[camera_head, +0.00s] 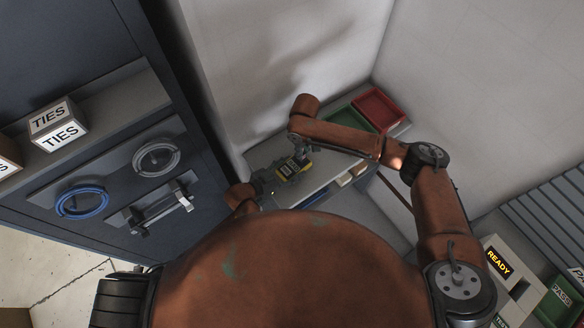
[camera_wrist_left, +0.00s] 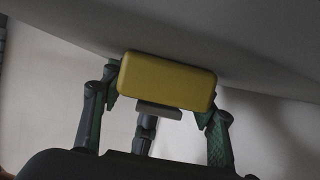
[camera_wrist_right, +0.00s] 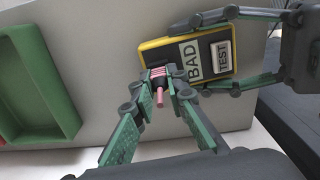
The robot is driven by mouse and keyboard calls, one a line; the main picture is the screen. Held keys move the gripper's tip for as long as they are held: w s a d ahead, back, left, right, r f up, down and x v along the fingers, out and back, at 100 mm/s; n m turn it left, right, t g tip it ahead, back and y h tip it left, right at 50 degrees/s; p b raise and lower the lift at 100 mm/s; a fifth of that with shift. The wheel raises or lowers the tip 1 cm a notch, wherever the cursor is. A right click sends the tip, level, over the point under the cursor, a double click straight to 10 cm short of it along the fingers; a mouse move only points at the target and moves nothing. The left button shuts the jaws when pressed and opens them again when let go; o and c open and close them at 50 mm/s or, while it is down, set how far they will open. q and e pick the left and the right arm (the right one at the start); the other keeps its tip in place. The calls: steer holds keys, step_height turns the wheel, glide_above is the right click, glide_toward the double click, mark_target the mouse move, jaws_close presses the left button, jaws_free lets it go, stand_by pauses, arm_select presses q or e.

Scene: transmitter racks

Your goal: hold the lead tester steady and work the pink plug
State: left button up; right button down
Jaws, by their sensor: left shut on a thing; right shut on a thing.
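The lead tester (camera_head: 290,168) is a yellow and black box over the grey bench top. In the right wrist view its face (camera_wrist_right: 171,52) shows the labels BAD and TEST. My left gripper (camera_wrist_left: 165,88) is shut across the yellow body (camera_wrist_left: 167,80), a finger on each side. The pink plug (camera_wrist_right: 157,74), ribbed with a thin pink stem toward the camera, is at the tester's edge. My right gripper (camera_wrist_right: 163,82) is shut on it. The fingers partly hide the plug, and I cannot tell how deep it sits.
A green tray (camera_head: 346,112) and a red tray (camera_head: 377,106) stand at the bench's far end. A READY device (camera_head: 498,262) is at lower right.

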steer(key=shift+r, duration=3)
arm_select(q)
steer(key=o, duration=1.4)
steer(key=v, duration=1.2)
steer(key=shift+a+y, duration=0.1)
steer(key=shift+y, duration=0.2)
